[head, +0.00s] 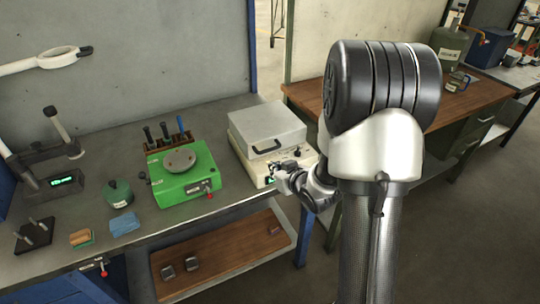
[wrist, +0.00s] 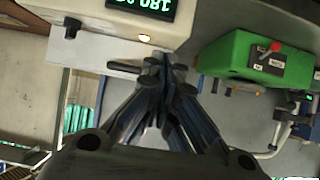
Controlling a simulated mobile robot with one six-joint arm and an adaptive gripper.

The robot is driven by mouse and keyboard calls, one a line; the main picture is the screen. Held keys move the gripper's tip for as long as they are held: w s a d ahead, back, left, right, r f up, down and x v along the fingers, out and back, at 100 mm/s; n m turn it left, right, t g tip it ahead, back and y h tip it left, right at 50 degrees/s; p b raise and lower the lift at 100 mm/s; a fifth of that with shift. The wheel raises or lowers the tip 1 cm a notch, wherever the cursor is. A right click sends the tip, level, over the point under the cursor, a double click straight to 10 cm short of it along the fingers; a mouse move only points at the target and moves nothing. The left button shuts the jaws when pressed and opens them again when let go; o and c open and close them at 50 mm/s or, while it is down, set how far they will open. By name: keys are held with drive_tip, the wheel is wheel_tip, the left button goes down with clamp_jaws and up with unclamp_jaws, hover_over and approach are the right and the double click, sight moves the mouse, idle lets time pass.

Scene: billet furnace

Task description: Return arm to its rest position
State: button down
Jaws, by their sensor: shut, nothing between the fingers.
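My gripper (head: 274,171) is in front of the cream box-shaped unit (head: 249,165) with a grey lid and dark handle, near its front right corner. In the wrist view my gripper (wrist: 167,68) is shut, with its fingertips together and nothing between them. The cream unit (wrist: 88,14) with its lit green display is just beyond the fingertips there. I cannot tell whether the fingertips touch it. My arm reaches down and left from the right side of the head view, and hides part of the area behind it.
A green device (head: 185,178) with a round plate stands left of the cream unit and also shows in the wrist view (wrist: 238,58). A green pot (head: 119,194), blue cloth (head: 125,225) and sponge (head: 80,238) lie further left. A wooden-topped desk (head: 305,96) is behind my arm.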

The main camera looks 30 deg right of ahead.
drive_tip(key=s+a+r+g+h, duration=0.2)
drive_tip(key=s+a+r+g, duration=0.3)
drive_tip(key=s+r, duration=0.7)
drive_tip(key=s+a+r+g+y, duration=0.1)
drive_tip(key=s+a+r, duration=0.1)
drive_tip(key=s+a, duration=0.3)
drive_tip(key=s+a+r+g+y, duration=0.1)
drive_tip(key=s+a, duration=0.4)
drive_tip(key=s, duration=0.8)
drive_tip(key=shift+a+r, duration=0.25)
drive_tip(key=shift+r, duration=0.55)
